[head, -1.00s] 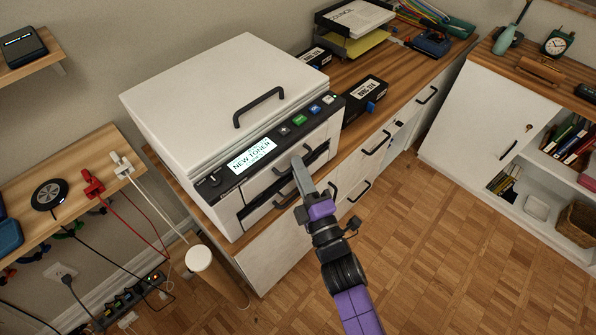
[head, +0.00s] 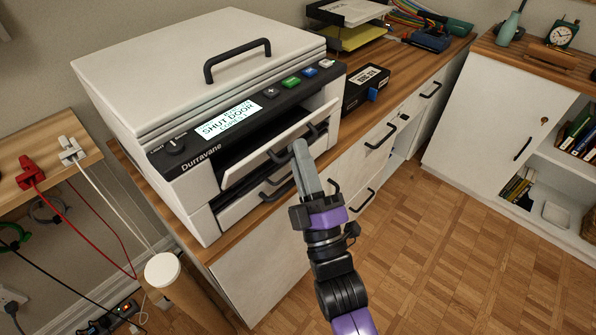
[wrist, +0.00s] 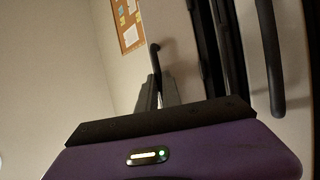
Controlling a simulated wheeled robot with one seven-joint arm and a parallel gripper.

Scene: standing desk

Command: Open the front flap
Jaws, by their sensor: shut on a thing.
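The white front flap (head: 245,164) of the printer (head: 150,85) is tilted outward at its top, with a dark gap behind it under the control panel. A dark handle (head: 278,156) is on the flap's front. My gripper (head: 300,148) is shut on this handle, its grey fingers partly covering it in the head view. In the wrist view the fingertips (wrist: 156,92) meet a dark handle (wrist: 154,58). The printer's display (head: 228,120) reads "SHUT DOOR".
A lower drawer (head: 240,208) with its own handle sits below the flap. A black toner box (head: 366,88) stands on the wooden counter right of the printer. A white-topped post (head: 162,269) stands at the front left. The parquet floor (head: 450,260) on the right is clear.

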